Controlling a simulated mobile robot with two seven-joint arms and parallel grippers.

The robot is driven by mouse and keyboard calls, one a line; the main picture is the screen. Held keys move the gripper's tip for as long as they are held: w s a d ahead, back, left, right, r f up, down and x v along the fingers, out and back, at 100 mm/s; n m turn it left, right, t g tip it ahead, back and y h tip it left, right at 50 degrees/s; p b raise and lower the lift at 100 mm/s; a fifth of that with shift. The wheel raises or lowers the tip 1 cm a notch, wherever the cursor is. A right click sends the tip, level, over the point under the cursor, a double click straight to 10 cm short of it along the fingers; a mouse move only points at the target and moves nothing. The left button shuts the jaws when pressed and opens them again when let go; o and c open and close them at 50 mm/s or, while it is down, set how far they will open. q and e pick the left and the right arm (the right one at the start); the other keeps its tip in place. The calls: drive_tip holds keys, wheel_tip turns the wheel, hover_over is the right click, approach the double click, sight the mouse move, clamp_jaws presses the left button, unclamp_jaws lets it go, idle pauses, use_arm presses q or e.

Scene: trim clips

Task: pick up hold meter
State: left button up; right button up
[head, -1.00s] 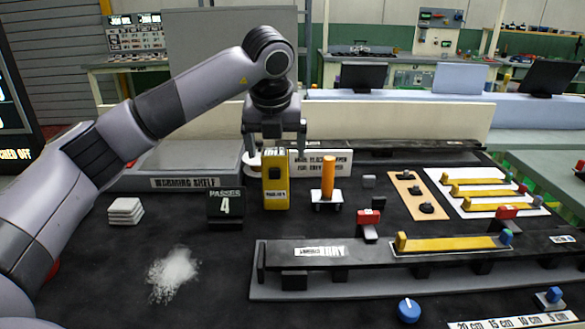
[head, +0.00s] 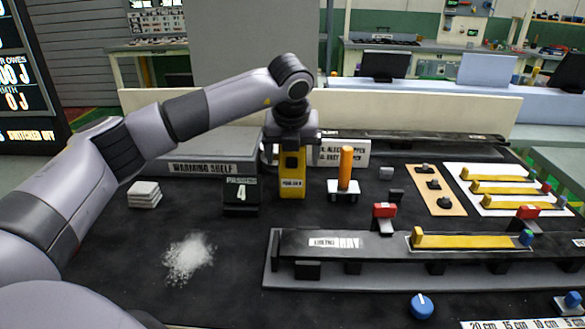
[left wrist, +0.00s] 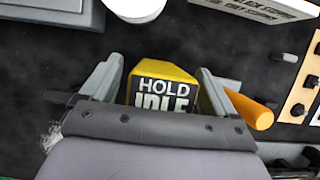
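The hold meter is a yellow upright block (head: 292,184) standing on the dark table, with a label low on its front. In the left wrist view its top display (left wrist: 162,92) reads HOLD IDLE. My left gripper (head: 291,152) points down over the meter and hides its upper part in the head view. In the left wrist view the fingers of this gripper (left wrist: 160,82) are apart on either side of the meter, with a narrow gap showing at the left. My right gripper is not in view.
An orange-handled tool (head: 346,170) stands just right of the meter. A dark block marked 4 (head: 240,195) is at its left, and the warming shelf (head: 200,168) is behind left. A long black rail (head: 385,244) lies in front. White powder (head: 188,258) lies front left.

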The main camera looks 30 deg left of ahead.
use_arm(q)
drive_tip(key=c, duration=0.9)
drive_tip(key=shift+o, duration=0.2)
drive_tip(key=shift+r, duration=0.15)
